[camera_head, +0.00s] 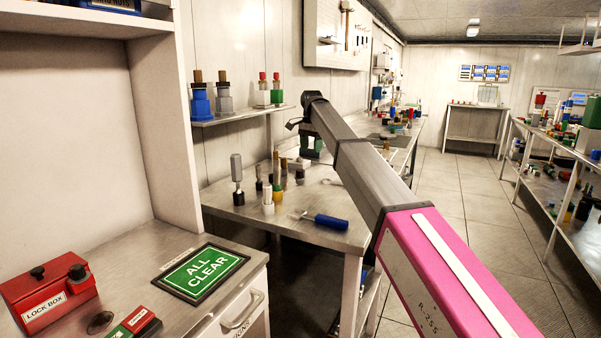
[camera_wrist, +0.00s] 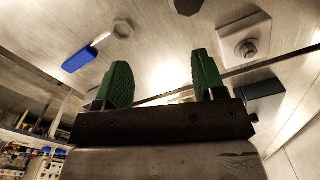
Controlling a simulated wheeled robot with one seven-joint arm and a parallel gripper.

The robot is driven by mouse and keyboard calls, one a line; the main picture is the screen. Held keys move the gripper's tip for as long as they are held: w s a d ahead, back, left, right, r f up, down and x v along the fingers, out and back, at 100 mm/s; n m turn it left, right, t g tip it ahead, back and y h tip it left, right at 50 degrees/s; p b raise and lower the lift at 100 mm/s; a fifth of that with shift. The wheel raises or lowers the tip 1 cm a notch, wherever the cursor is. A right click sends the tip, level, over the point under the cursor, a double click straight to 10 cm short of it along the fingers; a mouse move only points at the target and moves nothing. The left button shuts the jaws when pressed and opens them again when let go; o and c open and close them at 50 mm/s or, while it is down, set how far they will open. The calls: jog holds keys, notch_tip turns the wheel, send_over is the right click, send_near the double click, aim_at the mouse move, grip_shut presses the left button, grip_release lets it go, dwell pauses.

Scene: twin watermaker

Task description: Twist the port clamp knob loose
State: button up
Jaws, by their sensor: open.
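My gripper (camera_wrist: 160,68) shows in the wrist view with its two green fingers apart and nothing between them. In the head view my gripper (camera_head: 311,152) is small, at the far end of my arm over the steel bench. In the wrist view a pale square fixture with a knob-like grey centre (camera_wrist: 247,46) is at the upper right, apart from the fingers. A dark round knob-like part (camera_wrist: 187,5) is cut off at the top edge. I cannot tell which of these is the port clamp knob.
A blue-handled tool (camera_head: 325,220) lies at the bench's front edge; it also shows in the wrist view (camera_wrist: 80,59). Several upright fittings (camera_head: 268,195) stand left of my gripper. A red lock box (camera_head: 48,294) and ALL CLEAR sign (camera_head: 201,272) are on the near counter.

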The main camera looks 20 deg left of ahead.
aim_at(300, 170)
jog(key=a+f+n, duration=0.1)
jog(key=f, duration=0.2)
jog(key=a+f+n, duration=0.1)
jog(key=a+f, duration=0.1)
jog(key=f, duration=0.2)
jog(key=a+f+n, duration=0.1)
jog(key=f, duration=0.3)
jog(key=shift+a+f+n, duration=0.15)
jog(key=shift+a+n, duration=0.15)
jog(key=shift+n, duration=0.1)
jog(key=c, duration=0.9)
